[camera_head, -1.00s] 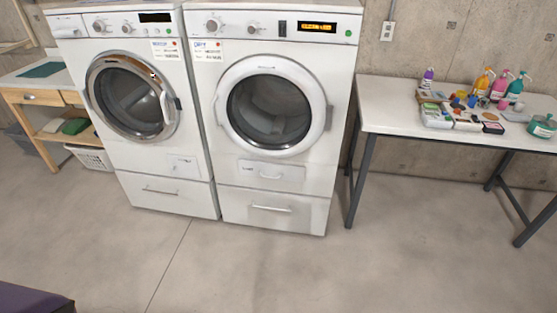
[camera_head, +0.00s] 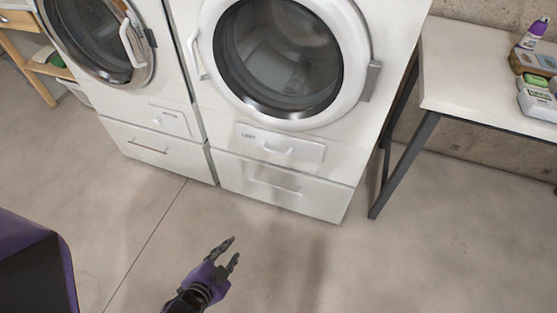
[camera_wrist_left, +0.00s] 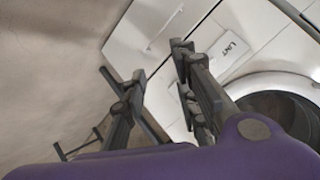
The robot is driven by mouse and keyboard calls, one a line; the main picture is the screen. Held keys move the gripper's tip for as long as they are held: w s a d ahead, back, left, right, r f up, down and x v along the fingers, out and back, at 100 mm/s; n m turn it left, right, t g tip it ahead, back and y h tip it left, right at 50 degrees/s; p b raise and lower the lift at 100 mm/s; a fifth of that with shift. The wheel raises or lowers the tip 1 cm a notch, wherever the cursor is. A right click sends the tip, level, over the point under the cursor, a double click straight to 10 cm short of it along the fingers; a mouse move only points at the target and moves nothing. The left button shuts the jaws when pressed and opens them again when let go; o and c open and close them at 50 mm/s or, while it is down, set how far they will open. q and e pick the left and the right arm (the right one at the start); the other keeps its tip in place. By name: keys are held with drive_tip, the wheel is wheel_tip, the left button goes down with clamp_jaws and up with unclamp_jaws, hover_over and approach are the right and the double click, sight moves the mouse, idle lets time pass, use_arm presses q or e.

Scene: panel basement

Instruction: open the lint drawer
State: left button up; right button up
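The lint drawer (camera_head: 302,150) is a narrow white front with a small bar handle (camera_head: 276,150), below the round door of the right-hand machine. It looks closed. My left gripper (camera_head: 233,250) is purple with dark fingers. It is open and empty, out in front of the machine and lower in the head view than the drawer, apart from it. In the left wrist view its two fingers (camera_wrist_left: 158,62) stand apart. My right gripper is not in view.
A wide lower drawer (camera_head: 235,170) with its own bar handle sits under the lint drawer. A second machine (camera_head: 130,110) stands to the left. A white table (camera_head: 465,75) with dark legs and several items stands to the right. The floor in front is clear.

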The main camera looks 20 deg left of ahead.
use_arm(q)
drive_tip(key=w+f+m+t+b, duration=0.1)
drive_tip(key=w+f+m+b, duration=0.15)
drive_tip(key=w, duration=0.25)
drive_tip(key=w+f+m+t+b, duration=0.1)
drive_tip(key=w+f+b, duration=0.1)
drive_tip(key=w+b, duration=0.3)
drive_tip(key=m+t+b, duration=0.5)
drive_tip(key=m+b, duration=0.2)
drive_tip(key=b, duration=0.5)
approach(276, 153)
drive_tip(key=w, duration=0.3)
drive_tip(key=shift+h, duration=0.3)
drive_tip(key=w, duration=0.2)
drive_tip(key=w+b, duration=0.1)
drive_tip(key=w, duration=0.2)
drive_tip(key=w+b, duration=0.1)
drive_tip(key=w, duration=0.1)
drive_tip(key=shift+w+a+f, duration=0.1)
drive_tip(key=shift+w+f, duration=0.05)
drive_tip(key=shift+f, duration=0.15)
clamp_jaws()
